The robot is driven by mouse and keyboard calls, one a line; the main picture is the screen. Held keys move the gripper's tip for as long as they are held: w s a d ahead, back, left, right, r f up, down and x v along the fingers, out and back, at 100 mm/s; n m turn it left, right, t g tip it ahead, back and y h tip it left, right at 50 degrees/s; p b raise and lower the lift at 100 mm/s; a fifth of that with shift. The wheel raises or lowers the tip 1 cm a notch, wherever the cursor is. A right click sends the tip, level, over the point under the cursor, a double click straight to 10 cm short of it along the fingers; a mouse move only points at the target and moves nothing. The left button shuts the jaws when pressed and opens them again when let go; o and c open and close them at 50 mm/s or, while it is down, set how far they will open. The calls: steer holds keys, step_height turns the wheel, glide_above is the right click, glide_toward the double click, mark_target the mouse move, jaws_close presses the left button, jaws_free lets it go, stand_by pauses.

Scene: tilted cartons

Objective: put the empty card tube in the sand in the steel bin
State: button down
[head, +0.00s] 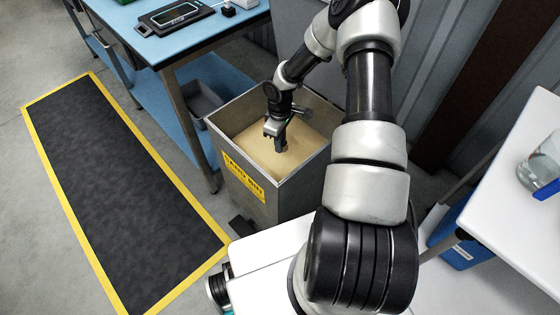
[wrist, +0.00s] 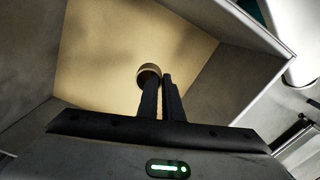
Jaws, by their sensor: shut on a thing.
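The steel bin (head: 287,195) stands open-topped in the middle of the head view, with a yellow label on its front. Pale sand (head: 255,150) covers its inside floor, and it also fills the middle of the wrist view (wrist: 110,60). My gripper (head: 281,146) points down inside the bin's walls, above the sand. In the wrist view its two black fingers (wrist: 161,85) are close together on the card tube (wrist: 148,71), whose round brown end shows at the fingertips. The rest of the tube is hidden. I cannot tell whether it touches the sand.
A blue-topped bench (head: 150,45) with a black device stands behind the bin to the left. A white table (head: 520,160) with a glass vessel is at the right. A black floor mat with yellow edges (head: 120,190) lies clear at the left. The bin's walls surround my gripper.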

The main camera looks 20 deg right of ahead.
steer(key=w+f, duration=0.1)
steer(key=w+d+f+n+b, duration=0.1)
steer(key=w, duration=0.1)
steer(key=shift+w+f+n, duration=0.1)
steer(key=shift+n, duration=0.2)
steer(key=b, duration=0.2)
glide_toward(280, 168)
steer(key=w+f, duration=0.1)
steer(key=f, duration=0.2)
steer(key=w+f, duration=0.1)
steer(key=f, duration=0.1)
steer(key=shift+w+f, duration=0.2)
steer(key=shift+w, duration=0.1)
steer(key=shift+f, duration=0.25)
steer(key=c, duration=1.9)
jaws_free()
steer(key=shift+r, duration=0.1)
